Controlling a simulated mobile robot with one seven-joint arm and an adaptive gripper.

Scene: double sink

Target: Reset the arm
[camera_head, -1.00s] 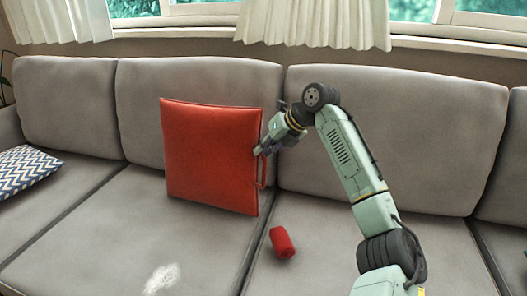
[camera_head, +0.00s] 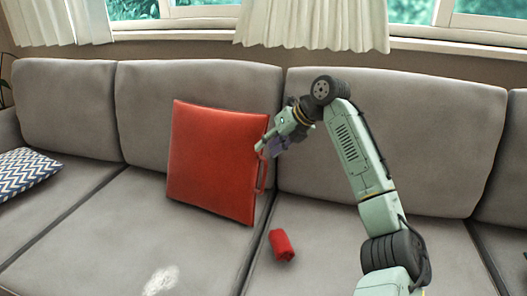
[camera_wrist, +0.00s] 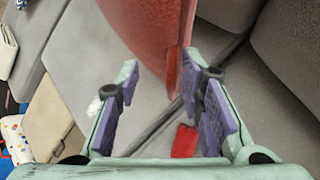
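My arm reaches in from the right in the head view, bent down at the wrist. My gripper (camera_head: 267,150) is at the right edge of a red square cushion or bag (camera_head: 212,160), close to its strap-like handle (camera_head: 262,172). In the wrist view the two purple-padded fingers of my gripper (camera_wrist: 163,105) stand wide apart. The red cushion (camera_wrist: 150,35) shows beyond them, and its lower edge reaches toward the right finger. I cannot tell whether they touch. The cushion leans tilted against the sofa back.
A grey sofa (camera_head: 330,225) fills the head view. A small red roll (camera_head: 282,245) lies on the seat, also seen in the wrist view (camera_wrist: 184,141). A patterned pillow (camera_head: 25,172) is at left and a white patch (camera_head: 160,279) is at front.

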